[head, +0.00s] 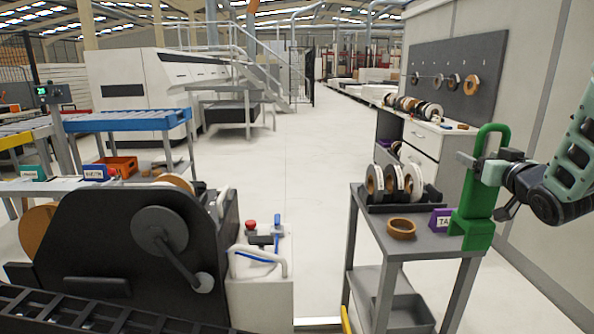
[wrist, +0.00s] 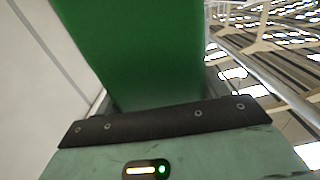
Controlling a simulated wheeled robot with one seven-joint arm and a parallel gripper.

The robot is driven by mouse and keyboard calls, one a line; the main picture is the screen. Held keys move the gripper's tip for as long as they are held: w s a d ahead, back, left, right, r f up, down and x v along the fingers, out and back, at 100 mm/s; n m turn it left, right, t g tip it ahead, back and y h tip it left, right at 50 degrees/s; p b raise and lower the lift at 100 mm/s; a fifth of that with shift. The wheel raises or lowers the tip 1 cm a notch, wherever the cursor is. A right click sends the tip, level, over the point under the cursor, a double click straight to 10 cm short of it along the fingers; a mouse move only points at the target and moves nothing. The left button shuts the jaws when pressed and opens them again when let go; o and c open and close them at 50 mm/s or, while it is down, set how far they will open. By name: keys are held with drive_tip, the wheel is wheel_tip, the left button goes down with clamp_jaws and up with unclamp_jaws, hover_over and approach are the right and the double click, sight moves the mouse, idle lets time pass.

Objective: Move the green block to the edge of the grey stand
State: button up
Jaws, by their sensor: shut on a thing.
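The green block (head: 476,205) is a tall piece with a loop-shaped top, upright at the right front edge of the grey stand (head: 432,247). Its lower end overlaps the stand's edge in the head view; I cannot tell whether it rests on the top or hangs beside it. My gripper (head: 482,170) comes from the right and is shut on the upright part of the green block, below the loop. In the wrist view the green block (wrist: 135,45) fills the middle, right against the gripper's dark pad; the fingertips are hidden.
On the stand are a rack of reels (head: 395,185), a brown ring (head: 402,228) and a purple label holder (head: 440,219), close to the block. A black machine (head: 130,250) stands at the left front. A wall is close on the right. The aisle floor between is clear.

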drive_tip(key=s+a+f+p, duration=0.2)
drive_tip(key=a+f, duration=0.3)
drive_tip(key=f, duration=0.3)
drive_tip(key=s+a+f+p, duration=0.2)
drive_tip(key=a+f, duration=0.3)
drive_tip(key=f, duration=0.3)
drive_tip(key=s+a+f+m+h, duration=0.15)
drive_tip(key=s+f, duration=0.45)
drive_tip(key=f, duration=0.6)
drive_tip(key=s+d+f+n, duration=0.1)
drive_tip(key=s+f, duration=0.4)
drive_tip(key=s, duration=0.5)
drive_tip(key=shift+d+f+y, duration=0.2)
drive_tip(key=shift+f+y, duration=0.15)
drive_tip(key=shift+y, duration=0.1)
drive_tip(key=shift+d, duration=0.15)
